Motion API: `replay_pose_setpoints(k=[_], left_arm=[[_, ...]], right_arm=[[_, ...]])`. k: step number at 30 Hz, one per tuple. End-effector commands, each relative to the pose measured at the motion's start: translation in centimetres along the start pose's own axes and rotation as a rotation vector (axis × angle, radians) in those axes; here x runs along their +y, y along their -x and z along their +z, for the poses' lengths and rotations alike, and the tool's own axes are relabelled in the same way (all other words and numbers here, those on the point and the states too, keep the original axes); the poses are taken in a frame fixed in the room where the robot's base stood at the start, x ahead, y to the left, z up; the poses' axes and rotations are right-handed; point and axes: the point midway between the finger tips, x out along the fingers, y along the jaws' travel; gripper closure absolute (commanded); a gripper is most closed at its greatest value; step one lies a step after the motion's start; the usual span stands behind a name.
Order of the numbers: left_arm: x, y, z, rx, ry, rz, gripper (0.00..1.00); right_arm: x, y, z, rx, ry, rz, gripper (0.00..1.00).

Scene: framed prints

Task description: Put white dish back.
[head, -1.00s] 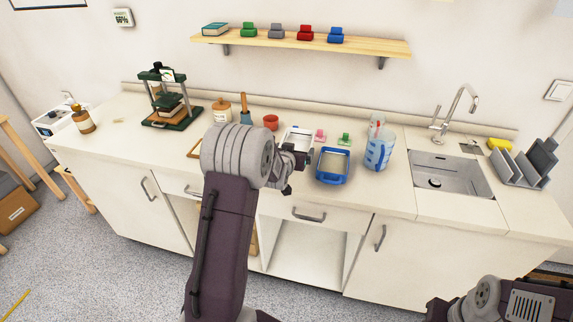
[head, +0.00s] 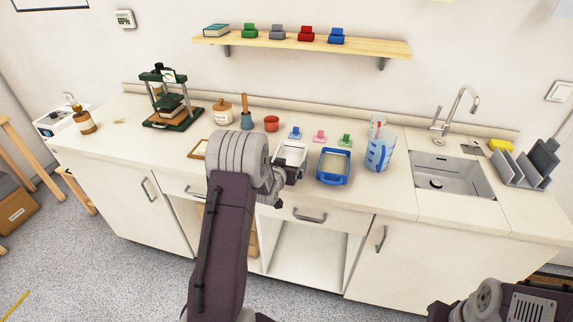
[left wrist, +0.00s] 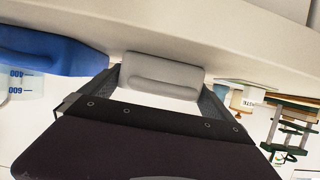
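The white dish (head: 291,155) is on or just above the counter, left of the blue dish (head: 333,166). In the left wrist view the white dish's lipped end (left wrist: 163,72) lies between the two fingers of my left gripper (left wrist: 162,92), which appear to press on its sides. In the head view my left gripper (head: 289,178) is at the dish's front end, partly hidden by my wrist. I cannot tell whether the dish touches the counter. My right arm shows at the lower right; its fingers are out of view.
Blue, pink and green clips (head: 319,136) lie behind the dishes. A measuring jug (head: 379,152) stands right of the blue dish. A red bowl (head: 272,124) stands behind left, near a jar (head: 222,113) and a wooden frame (head: 198,150). The sink (head: 450,173) is further right.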

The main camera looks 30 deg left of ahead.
Motion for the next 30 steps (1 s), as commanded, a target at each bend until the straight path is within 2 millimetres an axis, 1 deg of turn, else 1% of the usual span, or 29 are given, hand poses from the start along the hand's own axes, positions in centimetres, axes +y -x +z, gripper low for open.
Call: replay_pose_setpoints(k=[7, 9, 10, 14, 24, 27, 30], left_arm=[[0.0, 0.1, -0.3, 0.000, 0.000, 0.000, 0.00], [0.0, 0.4, -0.7, 0.000, 0.000, 0.000, 0.00], [0.0, 0.7, -0.4, -0.001, 0.000, 0.000, 0.00], [0.0, 2.9, -0.5, 0.000, 0.000, -0.001, 0.00], [0.0, 9.8, -0.5, 0.001, 0.000, -0.001, 0.00], [0.0, 11.2, -0.5, 0.001, 0.000, -0.001, 0.00], [0.0, 12.0, -0.4, 0.001, 0.000, -0.001, 0.00]], right_arm=[[0.0, 0.3, 0.0, 0.000, 0.000, 0.000, 0.64], [0.0, 0.7, -0.1, 0.000, 0.000, 0.000, 0.64], [0.0, 0.5, -0.1, 0.000, 0.000, 0.000, 0.64], [0.0, 0.5, -0.1, 0.000, 0.000, 0.000, 0.64], [0.0, 0.6, -0.1, 0.000, 0.000, 0.000, 0.64], [0.0, 0.6, -0.1, 0.000, 0.000, 0.000, 0.64], [0.0, 0.6, -0.1, 0.000, 0.000, 0.000, 0.64]])
